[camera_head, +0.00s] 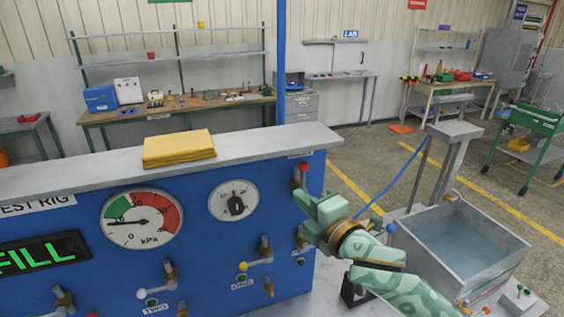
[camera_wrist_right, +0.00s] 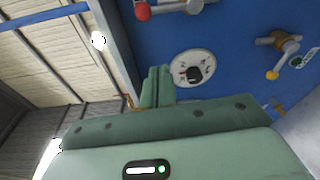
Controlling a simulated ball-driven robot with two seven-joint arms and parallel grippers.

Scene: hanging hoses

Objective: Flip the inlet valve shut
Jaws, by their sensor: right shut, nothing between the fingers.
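The blue rig panel (camera_head: 60,280) carries several small brass valves with ball-tipped levers. A red-tipped valve (camera_head: 303,168) sits at the panel's upper right; a red-tipped lever also shows in the wrist view (camera_wrist_right: 143,12). A yellow-tipped valve (camera_head: 262,256) is lower and left of it, and a white-tipped one (camera_head: 160,280) is further left. The labels are too small to tell which is the inlet. My right gripper (camera_head: 303,203) is shut and empty, just below the red-tipped valve, in front of the panel. Its closed fingers (camera_wrist_right: 158,86) show in the wrist view. My left gripper is out of view.
A pressure gauge (camera_head: 142,220) and a small round dial (camera_head: 233,201) are on the panel. A yellow folded cloth (camera_head: 179,148) lies on the rig's ledge. A grey water tank (camera_head: 500,285) stands at right, with a blue hose (camera_head: 400,184) behind my right arm.

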